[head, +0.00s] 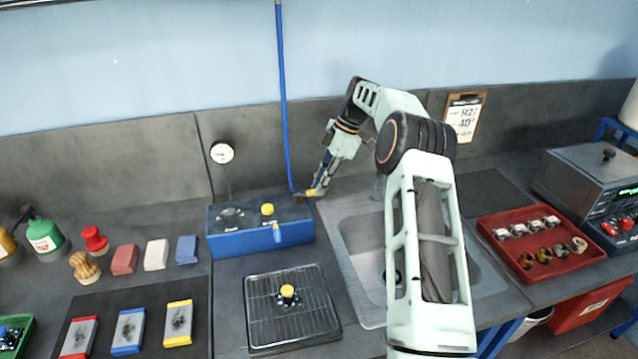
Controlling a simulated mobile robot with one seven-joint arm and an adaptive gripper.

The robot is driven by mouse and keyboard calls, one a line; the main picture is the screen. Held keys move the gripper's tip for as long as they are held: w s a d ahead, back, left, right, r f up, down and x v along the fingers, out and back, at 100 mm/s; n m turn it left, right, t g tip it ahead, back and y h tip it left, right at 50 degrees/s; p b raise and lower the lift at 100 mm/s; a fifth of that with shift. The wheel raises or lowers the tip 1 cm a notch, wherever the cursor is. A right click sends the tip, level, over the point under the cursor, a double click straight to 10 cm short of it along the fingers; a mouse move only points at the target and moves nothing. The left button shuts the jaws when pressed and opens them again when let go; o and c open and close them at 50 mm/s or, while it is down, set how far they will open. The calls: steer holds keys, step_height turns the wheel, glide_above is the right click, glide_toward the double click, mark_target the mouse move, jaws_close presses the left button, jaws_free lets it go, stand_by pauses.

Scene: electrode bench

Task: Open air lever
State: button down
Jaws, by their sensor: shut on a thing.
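The air lever (312,192) is a small yellow handle beside the foot of the blue air hose (285,100), at the back right corner of a blue box (228,242). My gripper (319,187) reaches down to it from the upper right and is shut on it. The fingertips are small here and partly cover the lever, so its exact angle is hard to tell. A dark fitting (298,198) joins the lever and the hose.
A steel sink (350,235) lies right of the box, under my arm. A wire rack tray (262,335) stands in front of the box. A round gauge (222,153) rises behind it. A red tray (490,222) with several parts is at the right.

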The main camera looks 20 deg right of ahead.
steer(key=c, duration=1.9)
jaws_free()
steer(key=shift+c, duration=0.2)
steer(key=v, duration=0.7)
steer(key=shift+r, duration=0.3)
